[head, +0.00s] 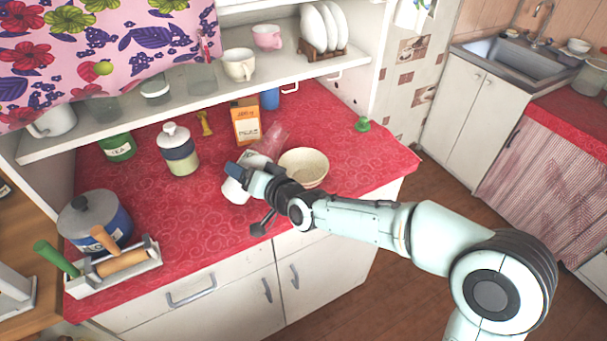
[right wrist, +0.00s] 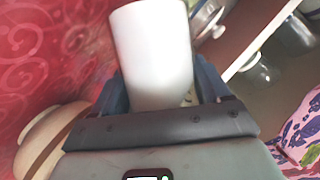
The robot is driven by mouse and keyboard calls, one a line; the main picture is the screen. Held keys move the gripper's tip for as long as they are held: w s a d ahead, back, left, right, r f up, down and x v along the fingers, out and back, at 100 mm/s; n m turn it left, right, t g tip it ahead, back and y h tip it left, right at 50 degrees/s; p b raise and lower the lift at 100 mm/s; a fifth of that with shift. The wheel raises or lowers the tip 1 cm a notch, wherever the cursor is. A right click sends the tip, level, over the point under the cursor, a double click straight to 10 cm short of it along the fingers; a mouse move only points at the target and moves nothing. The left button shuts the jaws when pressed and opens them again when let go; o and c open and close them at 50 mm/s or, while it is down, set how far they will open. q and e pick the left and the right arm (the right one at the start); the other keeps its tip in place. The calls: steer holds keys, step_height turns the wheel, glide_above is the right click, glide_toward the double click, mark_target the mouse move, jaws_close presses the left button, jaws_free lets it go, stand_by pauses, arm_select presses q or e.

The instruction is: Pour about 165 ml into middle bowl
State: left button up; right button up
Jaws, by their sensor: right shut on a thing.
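My right gripper (head: 238,173) is shut on a white container (head: 235,191) at the front middle of the red counter. In the right wrist view the white container (right wrist: 155,55) is a smooth cylinder between the two dark fingers; its contents are hidden. A cream bowl (head: 304,165) stands upright just right of the gripper, apart from the container. A bowl with a brown band (right wrist: 45,140) shows at the lower left of the right wrist view, partly hidden by my gripper. Only one bowl shows clearly on this counter in the head view. My left gripper is not in view.
A clear and white item (head: 272,138) and an orange carton (head: 245,121) stand behind the gripper. A lidded jar (head: 178,150), green tin (head: 117,147), pot (head: 93,220) and utensil caddy (head: 120,268) are left. A shelf (head: 190,107) overhangs the back.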

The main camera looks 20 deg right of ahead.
steer(key=shift+a+f+b, duration=0.1)
steer(key=shift+a+b, duration=0.05)
steer(key=shift+b, duration=0.25)
steer(key=shift+a+f+m+y+b, duration=0.1)
steer(key=shift+a+m+y+b, duration=0.2)
steer(key=shift+a+m+y, duration=0.4)
steer(key=m, duration=0.1)
steer(key=a+f+m+t, duration=0.1)
steer(key=shift+m+y, duration=0.4)
steer(key=shift+d+r+m, duration=0.3)
steer(key=shift+d+m, duration=0.1)
steer(key=shift+m, duration=0.1)
steer(key=shift+d+r+m+t+y+p, duration=0.2)
steer(key=shift+d+m+t+y+p, duration=0.1)
steer(key=shift+p, duration=0.15)
steer(key=shift+a+r, duration=0.25)
steer(key=shift+r, duration=0.05)
steer(key=shift+r+m+t+p, duration=0.3)
steer(key=shift+r+m+p, duration=0.25)
steer(key=shift+r+m, duration=0.15)
steer(key=shift+a, duration=0.3)
steer(key=shift+m, duration=0.3)
stand_by(1.5)
